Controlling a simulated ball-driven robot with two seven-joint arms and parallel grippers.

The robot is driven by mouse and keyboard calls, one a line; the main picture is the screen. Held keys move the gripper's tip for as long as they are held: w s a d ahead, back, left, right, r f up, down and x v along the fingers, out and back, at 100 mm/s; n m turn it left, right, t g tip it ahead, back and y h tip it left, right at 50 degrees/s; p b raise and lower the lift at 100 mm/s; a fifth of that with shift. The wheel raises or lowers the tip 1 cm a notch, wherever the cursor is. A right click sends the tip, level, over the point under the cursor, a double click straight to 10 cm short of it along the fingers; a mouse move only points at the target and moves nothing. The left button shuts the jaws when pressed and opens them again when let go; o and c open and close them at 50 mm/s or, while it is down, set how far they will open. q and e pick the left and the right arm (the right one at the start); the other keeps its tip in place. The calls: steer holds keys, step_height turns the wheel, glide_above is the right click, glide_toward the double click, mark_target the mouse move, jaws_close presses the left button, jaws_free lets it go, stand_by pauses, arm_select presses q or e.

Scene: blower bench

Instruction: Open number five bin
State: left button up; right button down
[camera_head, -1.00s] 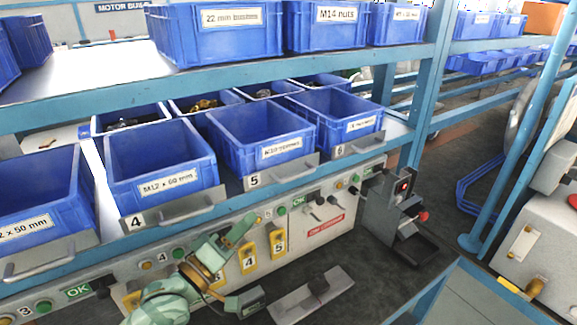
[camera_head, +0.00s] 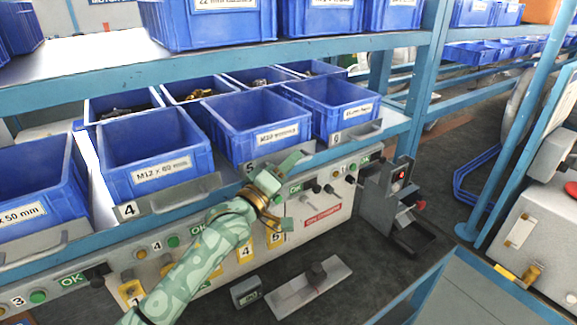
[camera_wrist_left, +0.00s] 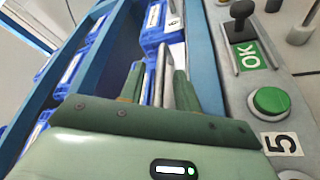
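The number five bin (camera_head: 262,134) is an open blue bin on the lower shelf, between bins 4 and 6. Its label is blurred, and its metal front plate with the "5" and handle is partly hidden by my left gripper (camera_head: 289,165). In the left wrist view, the gripper's two green fingers (camera_wrist_left: 160,88) are spread apart. A metal handle bar (camera_wrist_left: 161,70) shows between them, with visible gaps on its sides. I cannot tell whether either finger touches it. My right gripper is not in view.
Bin 4 (camera_head: 155,151) and bin 6 (camera_head: 332,110) flank it closely. Below runs a grey control panel (camera_head: 325,190) with buttons, levers and yellow number tags. A dark fixture (camera_head: 392,205) stands to the right. The upper shelf (camera_head: 330,50) overhangs the bins.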

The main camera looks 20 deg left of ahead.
arm_select(q)
jaws_close()
steer(key=s+d+p, duration=1)
steer(key=s+d, duration=0.1)
steer(key=d, duration=0.3)
steer(key=shift+d, duration=0.1)
jaws_free()
